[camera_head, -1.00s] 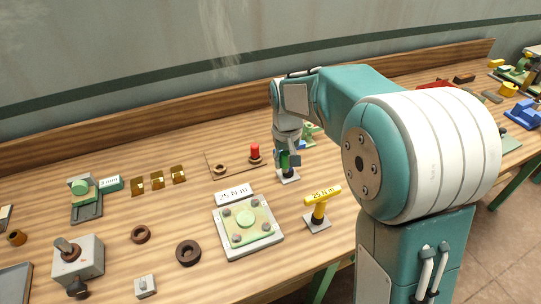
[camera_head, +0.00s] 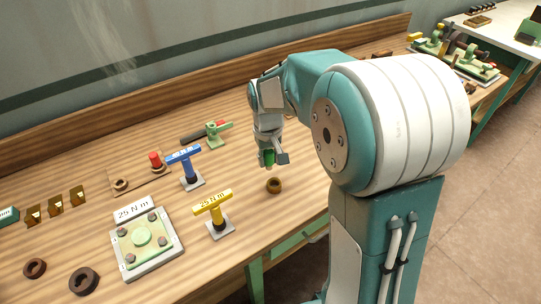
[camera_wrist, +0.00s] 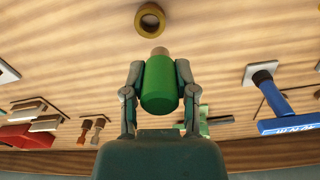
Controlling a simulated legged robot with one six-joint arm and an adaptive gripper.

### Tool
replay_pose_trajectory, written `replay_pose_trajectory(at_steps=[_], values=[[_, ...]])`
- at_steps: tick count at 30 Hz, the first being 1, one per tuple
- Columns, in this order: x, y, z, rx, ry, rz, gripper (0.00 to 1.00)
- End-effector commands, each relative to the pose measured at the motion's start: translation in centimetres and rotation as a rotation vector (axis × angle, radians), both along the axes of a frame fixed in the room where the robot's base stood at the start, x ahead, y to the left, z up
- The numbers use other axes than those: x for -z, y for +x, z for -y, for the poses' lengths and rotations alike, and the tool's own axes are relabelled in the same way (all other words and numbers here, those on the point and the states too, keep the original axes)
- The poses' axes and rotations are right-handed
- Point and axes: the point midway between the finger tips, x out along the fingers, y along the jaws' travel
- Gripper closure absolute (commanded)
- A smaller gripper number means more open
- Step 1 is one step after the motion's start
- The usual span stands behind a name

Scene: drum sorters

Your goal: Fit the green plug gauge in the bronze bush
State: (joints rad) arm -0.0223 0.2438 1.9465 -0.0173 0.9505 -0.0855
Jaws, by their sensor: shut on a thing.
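The green plug gauge (camera_wrist: 160,84) is a green cylinder with a pale tip, held between the two fingers of my gripper (camera_wrist: 158,85). In the head view the green plug gauge (camera_head: 269,158) shows partly between the fingers of my gripper (camera_head: 270,160), above the bench. The bronze bush (camera_head: 274,186) is a small ring lying on the bench, just below and to the right of my gripper. In the wrist view the bronze bush (camera_wrist: 150,19) shows its round hole, beyond the gauge's tip and apart from it.
A blue T-handled tool (camera_head: 184,155) and a yellow one (camera_head: 213,205) stand on square bases left of my gripper. A green fixture (camera_head: 213,130) stands behind. A square plate (camera_head: 147,262) with bolts lies at the front left. The bench around the bush is clear.

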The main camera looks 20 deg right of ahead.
Motion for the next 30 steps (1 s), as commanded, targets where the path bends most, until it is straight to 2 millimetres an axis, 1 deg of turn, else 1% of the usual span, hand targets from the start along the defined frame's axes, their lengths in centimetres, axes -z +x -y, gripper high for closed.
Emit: replay_pose_trajectory(at_steps=[2,7,18,21,25,30], values=[[0.0,0.0,0.6,0.002,0.006,0.0,1.0],[0.6,0.0,1.2,0.004,0.011,-0.001,1.0],[3.7,0.0,0.4,0.002,0.005,-0.003,1.0],[4.5,0.0,0.5,0.002,0.005,-0.003,1.0],[5.3,0.0,0.7,0.002,0.007,-0.001,1.0],[5.8,0.0,1.0,0.004,0.01,0.0,1.0]])
